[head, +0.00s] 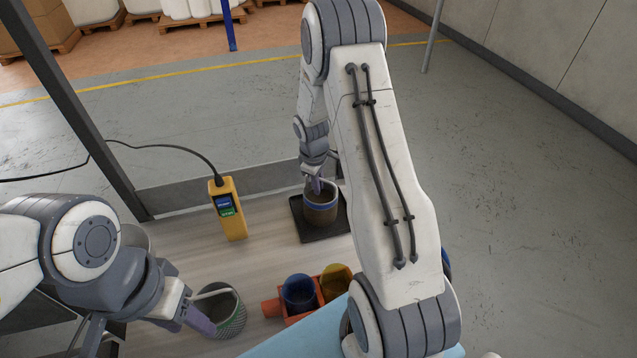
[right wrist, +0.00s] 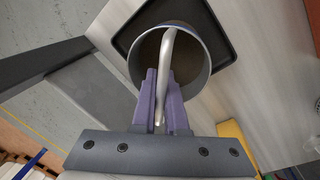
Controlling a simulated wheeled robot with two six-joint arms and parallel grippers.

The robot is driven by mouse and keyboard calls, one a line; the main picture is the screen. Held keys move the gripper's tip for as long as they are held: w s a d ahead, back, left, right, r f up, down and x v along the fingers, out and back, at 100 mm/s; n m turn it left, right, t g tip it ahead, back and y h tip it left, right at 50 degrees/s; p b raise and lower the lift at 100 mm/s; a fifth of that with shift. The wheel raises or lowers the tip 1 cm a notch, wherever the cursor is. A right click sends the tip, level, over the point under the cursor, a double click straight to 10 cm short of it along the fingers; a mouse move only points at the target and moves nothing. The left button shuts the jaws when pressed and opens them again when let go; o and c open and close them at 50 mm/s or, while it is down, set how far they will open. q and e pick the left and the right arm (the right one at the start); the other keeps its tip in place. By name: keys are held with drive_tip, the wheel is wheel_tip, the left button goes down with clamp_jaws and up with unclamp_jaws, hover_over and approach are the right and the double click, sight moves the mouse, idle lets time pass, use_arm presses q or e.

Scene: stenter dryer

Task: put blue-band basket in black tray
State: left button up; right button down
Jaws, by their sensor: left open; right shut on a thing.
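The blue-band basket (head: 320,207) is brown with a blue band near its rim, and it is over the black tray (head: 325,233) in the head view. My right gripper (head: 316,184) is shut on its pale handle. In the right wrist view the basket (right wrist: 197,75) hangs from that handle between the purple fingers (right wrist: 163,100), with the black tray (right wrist: 229,17) behind it. I cannot tell whether its base touches the tray. My left gripper (head: 200,312) is open at lower left, beside a grey-green basket (head: 229,312) with a pale handle.
A yellow handheld meter (head: 229,210) with a cable stands left of the tray. A red-orange holder (head: 271,308) with a blue cup (head: 299,293) and a yellow cup (head: 336,281) is near the front. Bare table lies between.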

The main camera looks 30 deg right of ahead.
drive_tip(key=c, duration=1.3)
unclamp_jaws()
drive_tip(key=shift+f, duration=0.15)
drive_tip(key=o, duration=0.3)
drive_tip(key=shift+o, duration=0.2)
